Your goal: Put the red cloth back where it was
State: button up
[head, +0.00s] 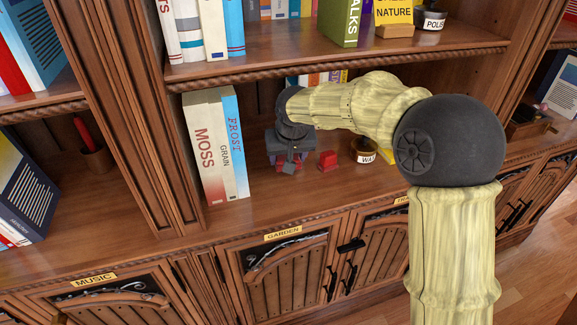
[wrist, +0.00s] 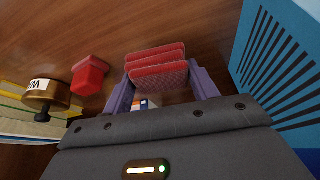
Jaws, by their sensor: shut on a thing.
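The red cloth (wrist: 157,66) shows in the wrist view as a folded stack of several red layers between the purple fingers of my gripper (wrist: 160,80). The fingers are shut on its two sides. In the head view, my gripper (head: 289,160) is low over the shelf board, just right of the upright books, with bits of red showing at it. Most of the cloth is hidden there by the gripper. I cannot tell whether the cloth touches the board.
A small red block-like object (head: 327,160) and a jar labelled WAX (head: 366,151) stand to the right of my gripper. Upright books labelled MOSS (head: 205,150) and FROST (head: 235,145) stand close on the left. The shelf above (head: 330,62) overhangs. The board's front is clear.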

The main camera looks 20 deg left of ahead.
jog(key=shift+f+b, duration=0.3)
jog(key=shift+f, duration=1.5)
jog(key=shift+f, duration=0.15)
jog(key=o, duration=0.9)
jog(key=shift+o, duration=0.2)
